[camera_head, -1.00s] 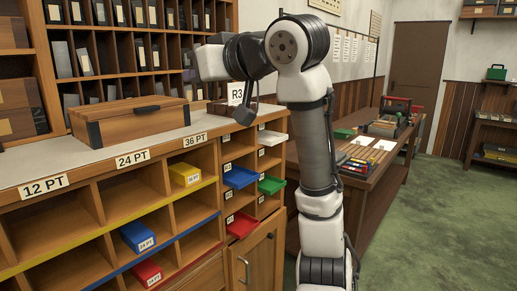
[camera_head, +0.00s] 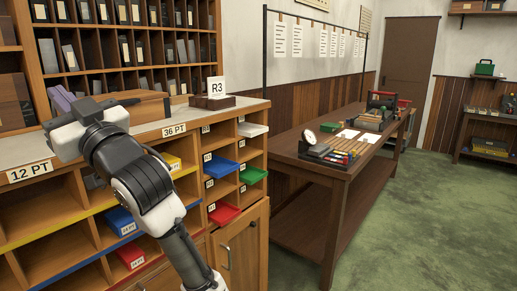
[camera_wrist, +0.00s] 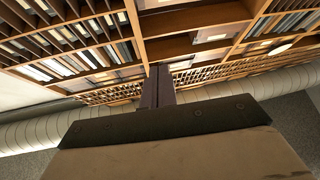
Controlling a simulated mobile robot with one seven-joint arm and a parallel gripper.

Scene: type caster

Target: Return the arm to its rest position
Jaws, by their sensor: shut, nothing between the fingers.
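My arm (camera_head: 140,180) reaches from the bottom of the head view up and left across the front of the cabinet. My gripper (camera_head: 61,99) is at its far end, at the left above the counter, close to the wooden box (camera_head: 140,107). In the wrist view the two dark fingers of my gripper (camera_wrist: 157,88) stand side by side, closed together with nothing between them. Rows of shelf compartments (camera_wrist: 200,40) show beyond them, seen at a tilt.
The cabinet counter (camera_head: 245,107) carries the wooden box and an R3 sign (camera_head: 216,87). Blue (camera_head: 221,166), red (camera_head: 223,213) and green (camera_head: 253,174) trays stick out of the cabinet front. A wooden table (camera_head: 340,165) stands at the right. The green floor (camera_head: 430,220) beyond is clear.

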